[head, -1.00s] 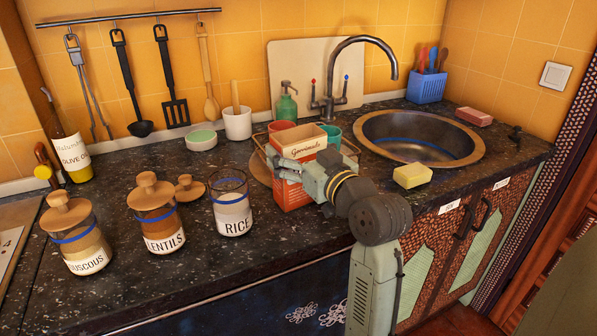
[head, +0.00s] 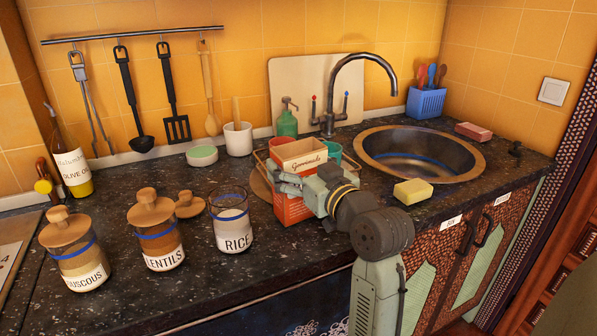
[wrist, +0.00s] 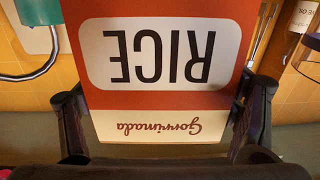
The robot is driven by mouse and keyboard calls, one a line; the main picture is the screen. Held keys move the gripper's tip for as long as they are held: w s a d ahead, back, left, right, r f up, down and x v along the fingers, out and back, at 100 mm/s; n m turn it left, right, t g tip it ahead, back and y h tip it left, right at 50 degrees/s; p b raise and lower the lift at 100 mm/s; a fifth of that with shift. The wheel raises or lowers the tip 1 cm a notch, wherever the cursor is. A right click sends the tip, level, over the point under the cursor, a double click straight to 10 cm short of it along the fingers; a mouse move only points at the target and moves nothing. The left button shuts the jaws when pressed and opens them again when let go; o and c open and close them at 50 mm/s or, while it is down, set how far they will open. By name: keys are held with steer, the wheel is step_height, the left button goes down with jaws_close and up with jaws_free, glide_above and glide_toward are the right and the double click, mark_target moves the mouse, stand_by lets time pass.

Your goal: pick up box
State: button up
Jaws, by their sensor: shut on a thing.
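The box is orange-red with a cream top band reading "Gorrimada" (head: 300,158). It stands upright on the dark counter in front of the sink's left side. In the wrist view the box (wrist: 160,90) fills the middle, upside down, with a "RICE" label. My gripper (head: 290,186) is shut on the box, with one dark finger at each side of it in the wrist view (wrist: 160,118). My gripper and wrist hide part of the box's front and right side in the head view. I cannot tell whether its base touches the counter.
A rice jar (head: 232,222) stands just left of the box, with a lentils jar (head: 156,240) and a couscous jar (head: 75,258) farther left. A wire rack with cups (head: 331,150) is behind. A yellow sponge (head: 413,192) and the sink (head: 421,153) are to the right.

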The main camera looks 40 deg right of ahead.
mark_target(304, 158)
steer(key=shift+r, duration=0.8)
steer(key=shift+s+a+r+b, duration=0.15)
steer(key=shift+r+b, duration=0.2)
steer(key=shift+s+a+r+b, duration=0.15)
steer(key=shift+r+b, duration=0.15)
steer(key=shift+r, duration=0.05)
steer(key=s+a+r+b, duration=0.1)
steer(key=s+a+b, duration=0.1)
steer(key=s+a, duration=0.8)
steer(key=shift+s+a+r+b, duration=0.25)
steer(key=shift+a+b, duration=0.15)
steer(key=shift+a, duration=0.05)
